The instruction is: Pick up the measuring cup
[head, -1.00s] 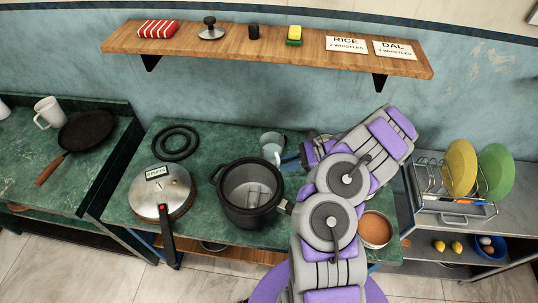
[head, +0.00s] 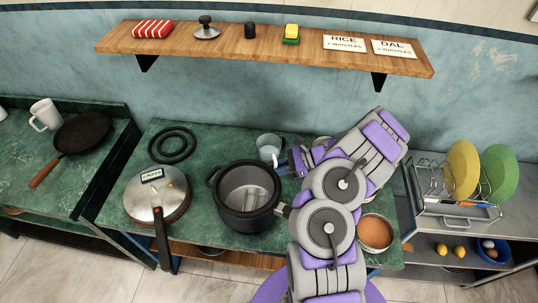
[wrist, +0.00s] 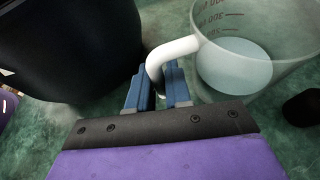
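The measuring cup (head: 267,145) is clear, with red markings and a white handle. It stands on the green counter behind and right of the black pot. In the wrist view the cup (wrist: 240,55) fills the upper right, and its handle (wrist: 172,50) curves down toward my fingers. My gripper (wrist: 158,90) has two blue fingers set close together, with the lower handle between them. Whether they press on it is not clear. In the head view my gripper (head: 284,167) is at the cup's handle side, partly hidden by my arm.
The open black pot (head: 246,193) stands close left of my gripper. A lidded pan (head: 157,195), black rings (head: 172,145) and a bowl of orange-brown food (head: 375,232) share the counter. A wooden shelf (head: 270,40) hangs above. A dish rack (head: 455,205) is at right.

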